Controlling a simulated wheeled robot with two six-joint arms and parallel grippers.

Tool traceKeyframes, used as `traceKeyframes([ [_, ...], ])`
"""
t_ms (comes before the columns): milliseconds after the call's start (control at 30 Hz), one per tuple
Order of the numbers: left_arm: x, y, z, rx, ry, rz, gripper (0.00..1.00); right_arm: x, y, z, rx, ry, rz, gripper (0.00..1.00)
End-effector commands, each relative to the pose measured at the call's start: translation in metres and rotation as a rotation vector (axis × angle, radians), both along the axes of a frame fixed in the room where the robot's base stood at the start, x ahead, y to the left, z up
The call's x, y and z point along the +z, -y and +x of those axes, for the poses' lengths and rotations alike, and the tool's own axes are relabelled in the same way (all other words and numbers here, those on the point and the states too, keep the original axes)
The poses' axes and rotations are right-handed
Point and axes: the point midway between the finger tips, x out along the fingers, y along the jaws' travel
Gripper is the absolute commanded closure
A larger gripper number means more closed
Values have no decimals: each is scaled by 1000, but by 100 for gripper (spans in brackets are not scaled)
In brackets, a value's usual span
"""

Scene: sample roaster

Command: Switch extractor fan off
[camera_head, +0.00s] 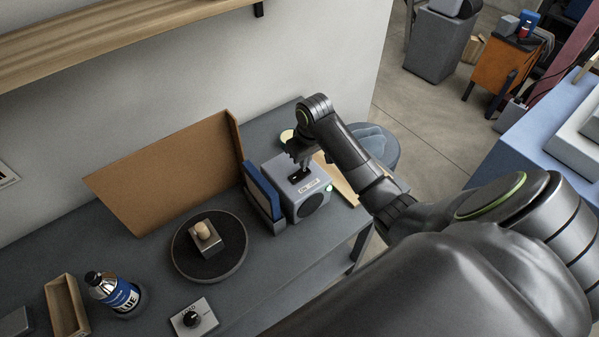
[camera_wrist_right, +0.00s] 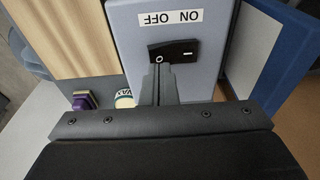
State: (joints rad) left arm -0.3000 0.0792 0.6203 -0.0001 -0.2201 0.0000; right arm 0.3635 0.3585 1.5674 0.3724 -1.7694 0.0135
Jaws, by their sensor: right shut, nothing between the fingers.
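The extractor fan (camera_head: 294,205) is a grey box with a round dark grille on its front and a lit green lamp (camera_head: 328,188). Its black rocker switch (camera_wrist_right: 184,49) is on the top face, with an O at the left end and a dash at the right in the right wrist view. An upside-down OFF ON label (camera_wrist_right: 170,17) is beside it. My right gripper (camera_head: 299,163) is shut and empty, pointing down at the switch. In the wrist view its fingertips (camera_wrist_right: 160,66) are at the O end; I cannot tell whether they touch. My left gripper is out of view.
A blue-edged panel (camera_head: 262,190) stands close to the fan's left side. A round dark turntable (camera_head: 185,262), a knob box (camera_head: 194,318), a blue-labelled bottle (camera_head: 120,295) and a wooden tray (camera_head: 66,305) are further left. A cardboard screen (camera_head: 170,170) stands behind.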

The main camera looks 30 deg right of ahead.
Motion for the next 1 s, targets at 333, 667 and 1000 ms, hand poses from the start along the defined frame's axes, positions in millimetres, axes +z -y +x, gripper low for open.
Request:
traceKeyframes([
  [333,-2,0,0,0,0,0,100,-4,0,0,0,0,0,100],
  [667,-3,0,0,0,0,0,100,-9,0,0,0,0,0,100],
  [1000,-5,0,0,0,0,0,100,-14,0,0,0,0,0,100],
])
